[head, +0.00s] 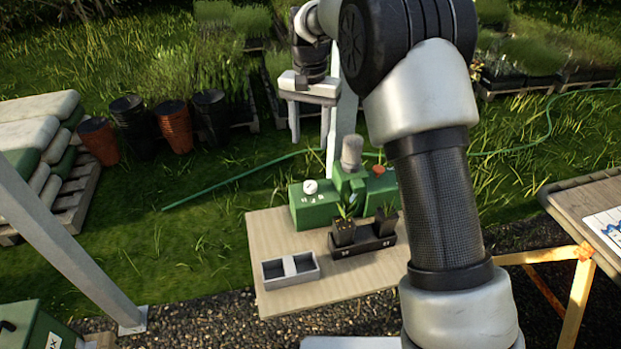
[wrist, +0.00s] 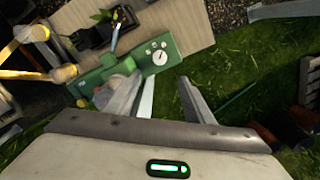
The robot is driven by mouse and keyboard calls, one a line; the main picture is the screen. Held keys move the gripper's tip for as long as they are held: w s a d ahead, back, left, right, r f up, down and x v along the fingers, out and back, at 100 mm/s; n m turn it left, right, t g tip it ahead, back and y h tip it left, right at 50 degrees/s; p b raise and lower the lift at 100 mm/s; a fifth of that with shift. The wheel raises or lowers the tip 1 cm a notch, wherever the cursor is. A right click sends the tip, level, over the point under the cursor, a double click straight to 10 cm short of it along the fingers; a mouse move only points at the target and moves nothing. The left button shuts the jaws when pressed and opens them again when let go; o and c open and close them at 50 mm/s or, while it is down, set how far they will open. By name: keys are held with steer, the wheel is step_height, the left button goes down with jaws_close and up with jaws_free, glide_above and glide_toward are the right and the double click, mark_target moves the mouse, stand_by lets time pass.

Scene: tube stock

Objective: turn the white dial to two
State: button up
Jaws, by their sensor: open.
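The white dial (head: 311,187) is a small round knob on the front left of a green machine (head: 305,212), with small white marks below it. In the wrist view the dial (wrist: 160,57) sits on the green panel just beyond the fingertips, with a dark mark on its face. My gripper (head: 309,143) is open and empty, fingers pointing down, above and behind the machine in the head view. In the wrist view its two fingers (wrist: 167,82) stand apart, with grass between them. The dial is clear of both fingers. Which number it points to is too small to tell.
The machine stands on a wooden table (head: 285,300). A grey two-part tray (head: 291,270) and a black holder with potted plants (head: 362,245) stand in front of it. A red button (head: 378,170) is on the machine's right. A pale post rises behind the machine.

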mark_target(310, 184)
step_height(310, 184, down, 16)
steer(key=shift+r, duration=0.2)
steer(key=c, duration=1)
